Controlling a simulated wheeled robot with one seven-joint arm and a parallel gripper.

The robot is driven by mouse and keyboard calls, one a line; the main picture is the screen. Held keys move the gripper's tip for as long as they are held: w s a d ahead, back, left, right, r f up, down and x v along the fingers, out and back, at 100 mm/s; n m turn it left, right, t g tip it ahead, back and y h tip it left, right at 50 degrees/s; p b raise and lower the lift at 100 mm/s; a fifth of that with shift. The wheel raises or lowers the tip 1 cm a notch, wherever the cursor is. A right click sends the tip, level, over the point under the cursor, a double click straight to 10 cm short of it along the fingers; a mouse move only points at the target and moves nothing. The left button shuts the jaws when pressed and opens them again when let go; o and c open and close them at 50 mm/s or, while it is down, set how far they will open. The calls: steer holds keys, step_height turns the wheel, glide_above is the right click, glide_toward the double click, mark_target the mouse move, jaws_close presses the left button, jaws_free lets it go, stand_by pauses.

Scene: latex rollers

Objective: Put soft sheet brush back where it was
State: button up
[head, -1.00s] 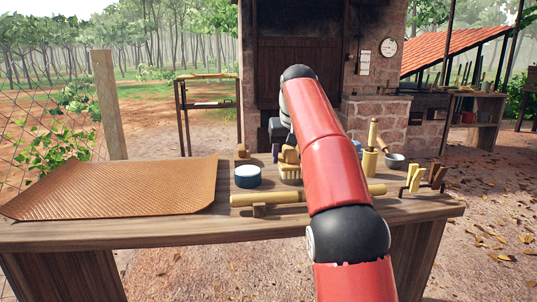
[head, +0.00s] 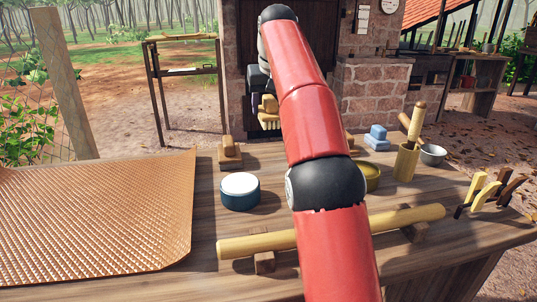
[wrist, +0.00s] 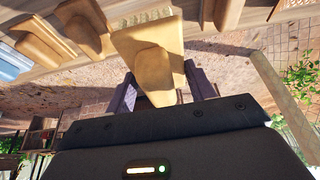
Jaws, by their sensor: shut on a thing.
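The soft sheet brush (head: 269,111) is a yellow-tan wooden block with pale bristles below, seen in the head view left of my red arm. My gripper (head: 258,82) is shut on its upper part and holds it in the air, above the table's back edge in the picture. In the wrist view the brush (wrist: 150,55) shows as a tan block between the dark fingers of my gripper (wrist: 163,88). My arm hides part of the table behind it.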

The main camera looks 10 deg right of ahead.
mark_target(272, 113)
steer(key=shift+f, duration=4.85)
steer(key=shift+f, duration=0.2)
steer(key=o, duration=0.9)
steer(key=v, duration=0.8)
steer(key=shift+s+a+f, duration=0.1)
steer(key=shift+a, duration=0.05)
